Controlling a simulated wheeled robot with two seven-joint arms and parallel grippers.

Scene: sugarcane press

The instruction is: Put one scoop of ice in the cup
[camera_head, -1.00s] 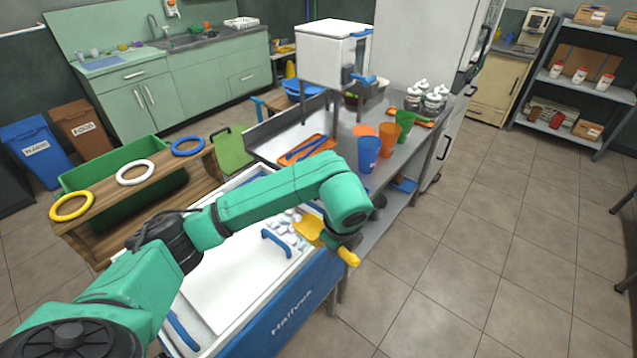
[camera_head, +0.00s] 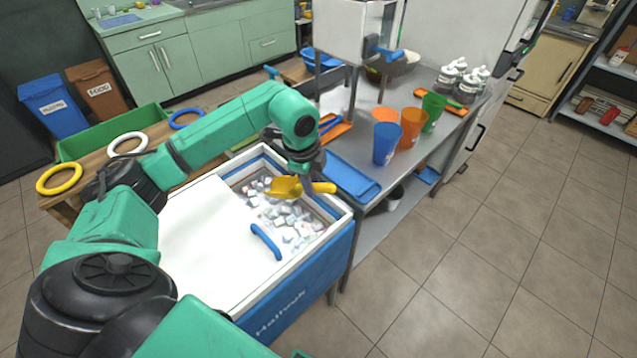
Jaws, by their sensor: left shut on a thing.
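My left gripper (camera_head: 305,172) is shut on the yellow scoop (camera_head: 285,187) and holds it above the open part of the ice chest (camera_head: 340,213). The scoop's handle points right; whether ice is in it cannot be told. Ice cubes (camera_head: 297,222) lie in the chest beneath and in front of the scoop. A white lid (camera_head: 205,235) with a blue handle covers the chest's left part. A blue cup (camera_head: 386,143), an orange cup (camera_head: 412,127) and a green cup (camera_head: 433,110) stand upright on the metal table to the right. My right gripper is not in view.
The metal table (camera_head: 360,178) adjoins the chest's far right side, with a blue tray (camera_head: 350,180) on its near end. A white dispenser box (camera_head: 352,30) stands over the table. Colored rings (camera_head: 127,145) lie on the wooden stand left.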

